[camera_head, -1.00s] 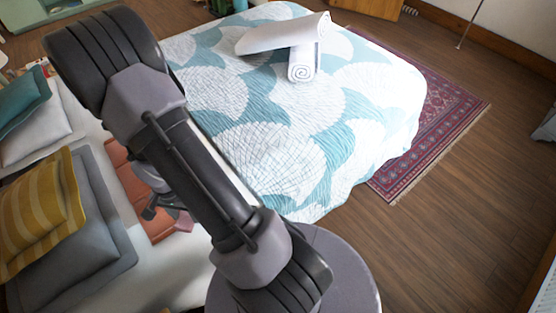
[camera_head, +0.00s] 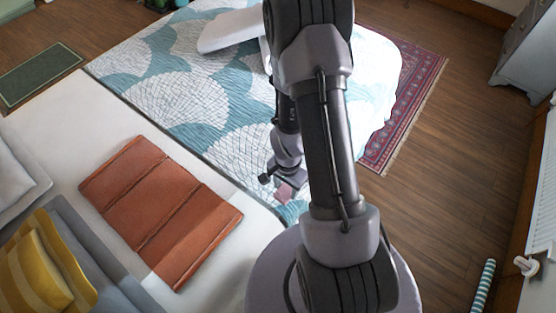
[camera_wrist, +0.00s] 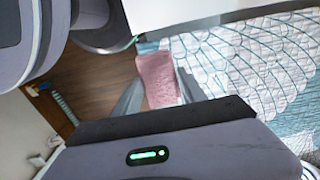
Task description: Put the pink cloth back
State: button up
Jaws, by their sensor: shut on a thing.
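The pink cloth (camera_wrist: 158,80) is a small piece between the two fingers of my gripper (camera_wrist: 160,92) in the wrist view. My gripper is shut on it. In the head view the cloth (camera_head: 284,193) shows as a small pink patch just below my gripper (camera_head: 280,184), at the near corner of the patterned bed cover (camera_head: 210,100). I cannot tell whether the cloth touches the cover. My arm hides part of the bed behind it.
A red rug (camera_head: 400,120) and bare floor (camera_head: 440,180) are at right.

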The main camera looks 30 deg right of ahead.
jog(key=w+p, duration=0.1)
jog(key=w+r+p, duration=0.1)
jog(key=w, duration=0.1)
jog(key=shift+d+r+p, duration=0.1)
jog(key=shift+r+p, duration=0.15)
jog(key=shift+p, duration=0.15)
jog(key=w+f+b, duration=0.1)
jog(key=w, duration=0.1)
jog(key=w+f+b, duration=0.1)
jog(key=w, duration=0.2)
jog(key=w+b, duration=0.1)
jog(key=w, duration=0.2)
jog(key=shift+d+f, duration=0.4)
notch_tip(320, 180, down, 3)
jog(key=shift+f+b, duration=0.2)
jog(key=shift+b, duration=0.65)
jog(key=shift+r, duration=0.15)
jog(key=o, duration=1.3)
